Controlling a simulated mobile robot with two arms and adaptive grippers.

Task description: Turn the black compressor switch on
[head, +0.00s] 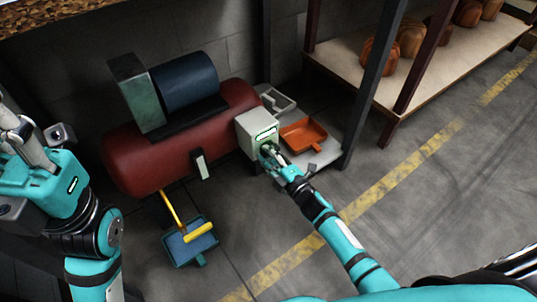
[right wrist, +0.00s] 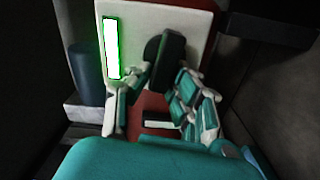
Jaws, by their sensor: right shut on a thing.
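The red compressor (head: 185,140) stands at the back, with a pale control box (head: 252,128) at its right end. The black switch (right wrist: 166,60) sticks out from the face of that box (right wrist: 185,15) in the right wrist view. A white panel with a glowing green edge (right wrist: 111,48) is left of the switch. My right gripper (head: 268,151) is at the box front, shut on the switch, with its fingers on either side (right wrist: 158,88). In the head view the fingers mostly hide the switch. My left gripper (head: 22,130) is raised at the left edge, away from the compressor; its finger opening is unclear.
A blue dustpan (head: 188,243) and a yellow-handled brush (head: 195,232) lie on the floor before the compressor. An orange tray (head: 303,134) sits on a low shelf right of the box. A dark post (head: 370,85) rises beside it. The floor at right is clear.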

